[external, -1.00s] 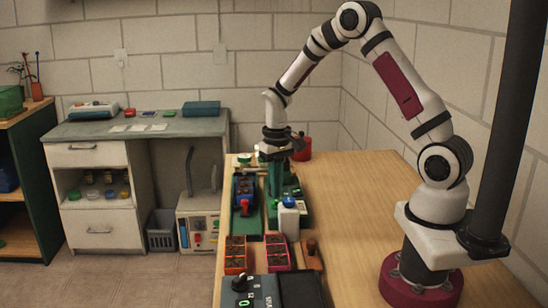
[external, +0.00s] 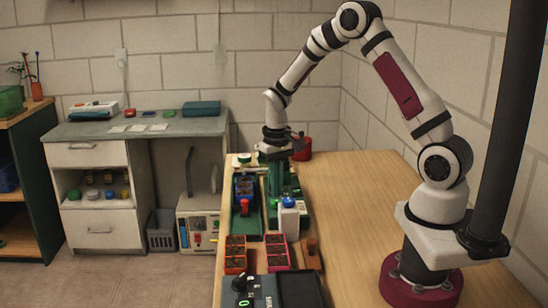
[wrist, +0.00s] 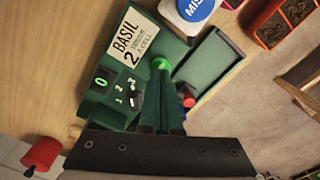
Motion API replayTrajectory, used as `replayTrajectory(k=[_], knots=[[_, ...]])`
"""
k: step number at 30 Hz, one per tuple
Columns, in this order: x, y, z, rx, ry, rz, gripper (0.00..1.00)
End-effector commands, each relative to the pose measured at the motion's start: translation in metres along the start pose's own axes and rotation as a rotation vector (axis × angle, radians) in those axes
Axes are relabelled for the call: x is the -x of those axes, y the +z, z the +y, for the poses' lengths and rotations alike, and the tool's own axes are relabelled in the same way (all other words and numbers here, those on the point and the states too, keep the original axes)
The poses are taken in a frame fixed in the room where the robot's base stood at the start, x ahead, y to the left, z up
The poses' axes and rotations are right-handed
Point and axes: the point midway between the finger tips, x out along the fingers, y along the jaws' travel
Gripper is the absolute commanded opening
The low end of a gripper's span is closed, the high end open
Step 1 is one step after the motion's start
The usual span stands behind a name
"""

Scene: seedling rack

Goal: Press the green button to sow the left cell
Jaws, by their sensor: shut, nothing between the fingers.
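A bright green button (wrist: 160,63) shows in the wrist view on the green seeder (wrist: 103,115), beside its white BASIL label (wrist: 136,42). My gripper (wrist: 161,74) is shut and empty, its green fingers pointing down with their tips at the button. I cannot tell whether they touch or press it. In the external view my gripper (external: 275,196) is over the seeder (external: 294,186), which hides the button there.
A white block with a blue top (external: 289,203) stands close by, marked MIS in the wrist view (wrist: 196,8). Orange (external: 236,266) and pink (external: 277,266) planters sit nearer the camera. A red container (external: 302,152) stands behind. The wooden tabletop (external: 350,210) is clear to the right.

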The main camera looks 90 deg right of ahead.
Motion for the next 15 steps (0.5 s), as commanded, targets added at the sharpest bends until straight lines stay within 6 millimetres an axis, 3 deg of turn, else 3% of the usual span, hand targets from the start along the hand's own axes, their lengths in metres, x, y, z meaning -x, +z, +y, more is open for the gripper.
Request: replayTrajectory(k=[15], knots=[[-0.011,0.000,0.000,0.000,0.000,0.000,0.00]])
